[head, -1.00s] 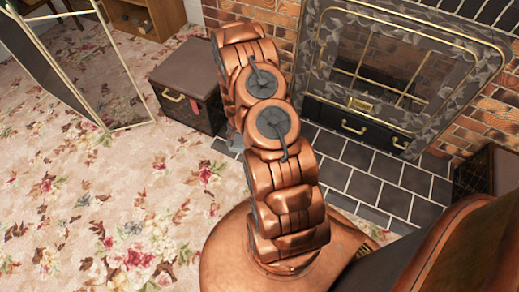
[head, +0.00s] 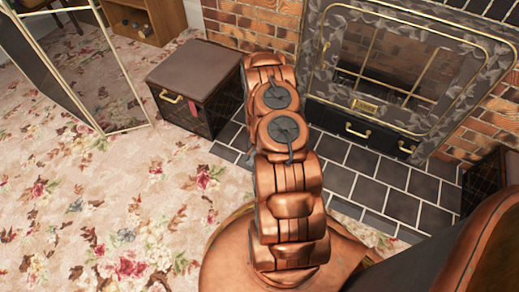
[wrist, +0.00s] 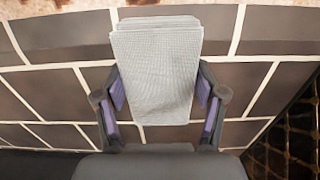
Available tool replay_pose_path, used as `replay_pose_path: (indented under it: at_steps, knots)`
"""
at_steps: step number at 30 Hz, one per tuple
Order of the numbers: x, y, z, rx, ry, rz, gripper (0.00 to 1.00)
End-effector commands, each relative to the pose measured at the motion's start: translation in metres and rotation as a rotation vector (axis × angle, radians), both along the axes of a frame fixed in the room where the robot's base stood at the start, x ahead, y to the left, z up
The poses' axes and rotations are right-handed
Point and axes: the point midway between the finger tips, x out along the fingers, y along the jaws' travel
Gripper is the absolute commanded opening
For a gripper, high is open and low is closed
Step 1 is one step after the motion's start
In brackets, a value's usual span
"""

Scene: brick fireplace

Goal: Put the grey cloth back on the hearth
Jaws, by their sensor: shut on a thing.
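The grey cloth (wrist: 157,70) is a folded, pale rectangle in the wrist view. My gripper (wrist: 160,98) has its purple-padded fingers shut on the cloth's two sides. The dark-tiled hearth (wrist: 60,92) with pale grout lies beneath them in that view. I cannot tell whether the cloth touches the tiles. In the head view the hearth (head: 375,190) spreads in front of the fireplace, to the right of my copper arm. My arm hides the gripper and the cloth there.
A brown box (head: 205,65) stands on the left end of the hearth area. A dark latticed box (head: 487,185) is at the right end, and lattice also shows at the wrist view's right edge (wrist: 290,135). A mirror (head: 75,70) stands on floral carpet at left.

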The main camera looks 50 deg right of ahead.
Motion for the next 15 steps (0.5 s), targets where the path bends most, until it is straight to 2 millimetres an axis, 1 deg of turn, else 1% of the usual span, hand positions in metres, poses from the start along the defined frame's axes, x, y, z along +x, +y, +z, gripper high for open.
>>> replay_pose_path:
  at_steps: [1,9,15]
  knots:
    - [0.005,-0.007,-0.004,0.000,0.000,-0.001,0.32]
    - [0.032,-0.039,-0.007,-0.001,-0.002,0.000,0.32]
    - [0.043,-0.052,-0.008,0.001,0.001,0.000,0.32]
